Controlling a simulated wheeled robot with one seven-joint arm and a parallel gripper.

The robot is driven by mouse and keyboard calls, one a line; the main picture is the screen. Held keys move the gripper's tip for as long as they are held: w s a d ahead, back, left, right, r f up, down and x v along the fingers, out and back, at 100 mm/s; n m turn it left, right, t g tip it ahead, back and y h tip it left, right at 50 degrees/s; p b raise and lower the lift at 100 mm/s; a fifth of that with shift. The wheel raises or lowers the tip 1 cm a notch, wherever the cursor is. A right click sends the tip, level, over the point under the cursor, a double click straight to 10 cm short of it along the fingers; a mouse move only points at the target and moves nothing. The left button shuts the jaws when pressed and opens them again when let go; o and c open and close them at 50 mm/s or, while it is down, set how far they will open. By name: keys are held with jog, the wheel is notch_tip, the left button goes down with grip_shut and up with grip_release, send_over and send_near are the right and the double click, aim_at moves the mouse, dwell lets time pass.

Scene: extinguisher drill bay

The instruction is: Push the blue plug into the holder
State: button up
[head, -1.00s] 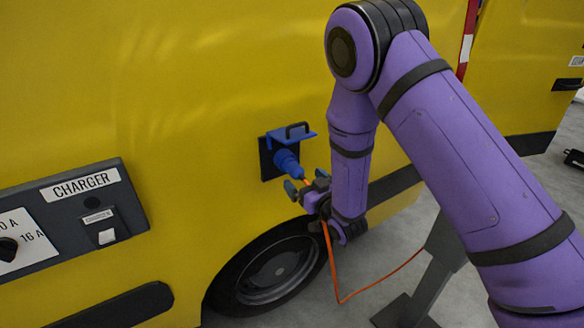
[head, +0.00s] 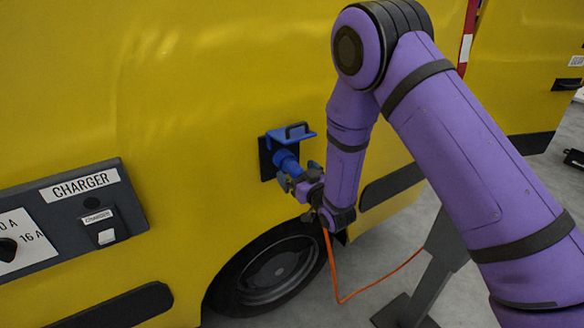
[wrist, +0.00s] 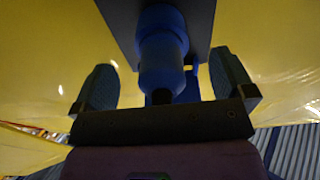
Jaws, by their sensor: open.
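The blue plug (head: 287,162) sits at the blue socket holder (head: 285,137) on the yellow van side, with its orange cable (head: 338,294) hanging down below my gripper. I cannot tell how deep the plug is in the holder. My gripper (head: 299,178) is open, with its fingers at either side of the plug's rear end. In the wrist view the plug (wrist: 163,55) stands between the two spread fingers (wrist: 165,88), with a gap on each side. A dark plate (wrist: 200,25) is behind it. The plug's far end is hidden.
The yellow van wall (head: 180,90) fills most of the view. A grey charger panel (head: 75,215) is at the left. A wheel (head: 270,272) is below the holder. A grey stand (head: 425,275) is on the floor at the right.

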jog(key=c, duration=1.6)
jog(key=shift+v, duration=2.2)
jog(key=shift+s, duration=0.15)
jog(key=shift+v, duration=1.95)
